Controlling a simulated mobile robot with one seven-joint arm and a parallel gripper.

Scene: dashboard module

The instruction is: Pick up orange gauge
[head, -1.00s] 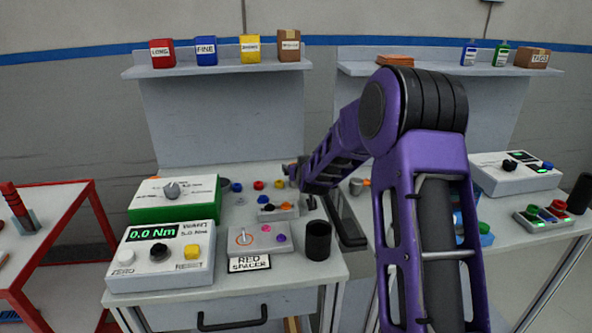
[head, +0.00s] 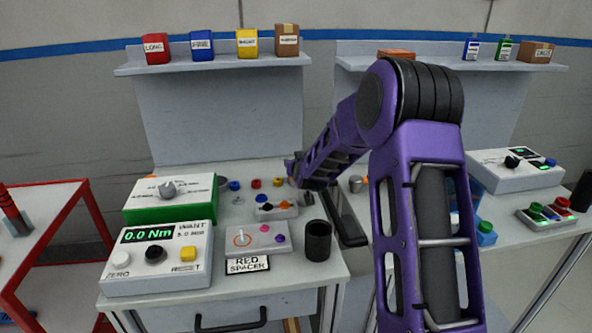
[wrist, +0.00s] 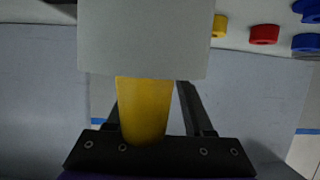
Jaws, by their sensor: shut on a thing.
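In the wrist view my gripper (wrist: 150,105) is shut on a yellow-orange handle (wrist: 145,110), which looks like the orange gauge. A pale grey block (wrist: 145,38) covers the handle's far end; I cannot tell whether it is part of the gauge. In the head view my gripper end (head: 296,170) is over the back right of the left bench, mostly hidden by my purple arm. The held handle cannot be made out there.
The left bench (head: 300,270) carries a green-based dial box (head: 170,198), a torque display box (head: 158,258), a small panel (head: 258,238) and a black cup (head: 318,240). Red and yellow caps (wrist: 264,34) lie near the gripper. A red-framed table (head: 85,225) stands left.

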